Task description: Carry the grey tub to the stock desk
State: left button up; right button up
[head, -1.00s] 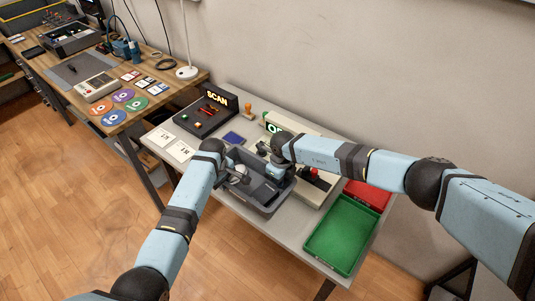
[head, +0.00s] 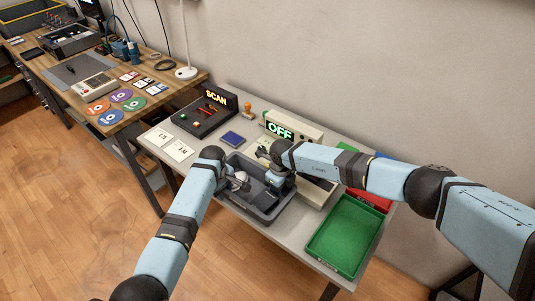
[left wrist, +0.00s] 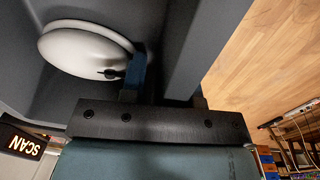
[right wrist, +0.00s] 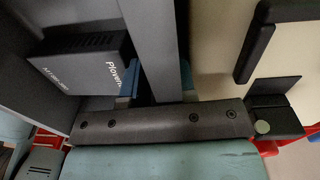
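The grey tub (head: 262,216) is at the middle of the light grey table in the head view. It holds a white round dish-like thing (left wrist: 85,50) and a grey box with printed lettering (right wrist: 85,65). My left gripper (left wrist: 168,88) is shut on the tub's wall at its left side, one finger inside and one outside. My right gripper (right wrist: 160,85) is likewise on the opposite wall, its blue-padded finger inside. In the head view the wrists hide both grips. I cannot tell whether the tub's base touches the table.
A lit SCAN box (head: 207,113), an OFF unit (head: 292,132) and a green tray (head: 344,236) are around the tub on the table (head: 290,250). A wooden desk (head: 160,72) with discs and a keypad device stands at left. Floor is clear in front.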

jog(key=shift+w+d, duration=0.15)
jog(key=shift+d, duration=0.05)
pick_arm(q)
notch_tip(320, 180, up, 8)
jog(key=shift+s+a, duration=0.15)
pick_arm(e)
notch_tip(320, 180, up, 8)
jog(key=shift+w+r, duration=0.1)
dwell(0.6)
dwell(0.5)
